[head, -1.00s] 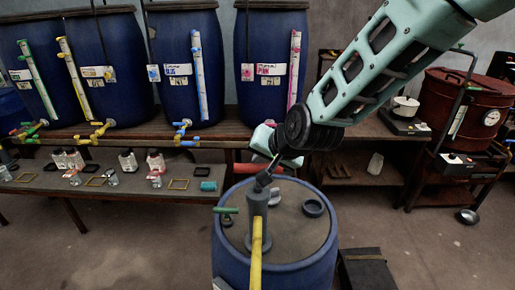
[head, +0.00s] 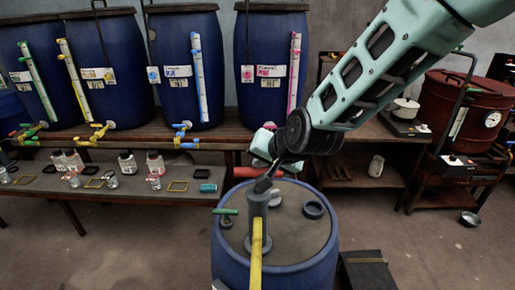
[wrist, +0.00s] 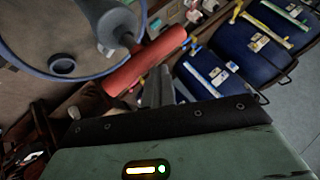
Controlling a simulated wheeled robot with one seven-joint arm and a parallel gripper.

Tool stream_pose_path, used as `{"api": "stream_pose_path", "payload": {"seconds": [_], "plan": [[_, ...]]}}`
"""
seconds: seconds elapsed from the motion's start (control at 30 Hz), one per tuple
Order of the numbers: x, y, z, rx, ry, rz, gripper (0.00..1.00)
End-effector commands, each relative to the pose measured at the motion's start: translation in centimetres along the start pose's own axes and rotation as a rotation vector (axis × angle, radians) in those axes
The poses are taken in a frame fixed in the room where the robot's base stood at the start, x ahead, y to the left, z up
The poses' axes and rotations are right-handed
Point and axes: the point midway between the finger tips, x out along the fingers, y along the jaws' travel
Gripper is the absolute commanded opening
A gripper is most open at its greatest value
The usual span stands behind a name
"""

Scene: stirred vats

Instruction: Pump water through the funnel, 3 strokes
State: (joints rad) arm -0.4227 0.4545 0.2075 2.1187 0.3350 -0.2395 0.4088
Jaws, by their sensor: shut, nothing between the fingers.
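A hand pump (head: 258,215) with a grey body and a yellow spout (head: 256,265) stands on the lid of a blue barrel (head: 228,248). Its red handle (head: 244,172) is at the top; in the wrist view the red handle (wrist: 145,62) lies slantwise. My gripper (head: 268,172) is at the handle, partly hidden by my arm in the head view. In the wrist view its dark fingers (wrist: 164,76) are shut beside the handle, with nothing between them. I cannot tell whether they touch it. I cannot make out a funnel clearly.
A dark ring (head: 313,209) and a small green handle (head: 225,211) are on the barrel lid. Several blue vats (head: 184,100) line the back bench. A red drum (head: 462,105) stands at right. A dark box (head: 366,270) is beside the barrel. Floor at left is open.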

Motion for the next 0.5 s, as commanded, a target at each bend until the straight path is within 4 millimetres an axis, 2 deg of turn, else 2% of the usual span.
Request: {"api": "stream_pose_path", "payload": {"seconds": [0.5], "plan": [[0.54, 0.53, 0.56, 0.0, -0.005, 0.004, 0.0]]}}
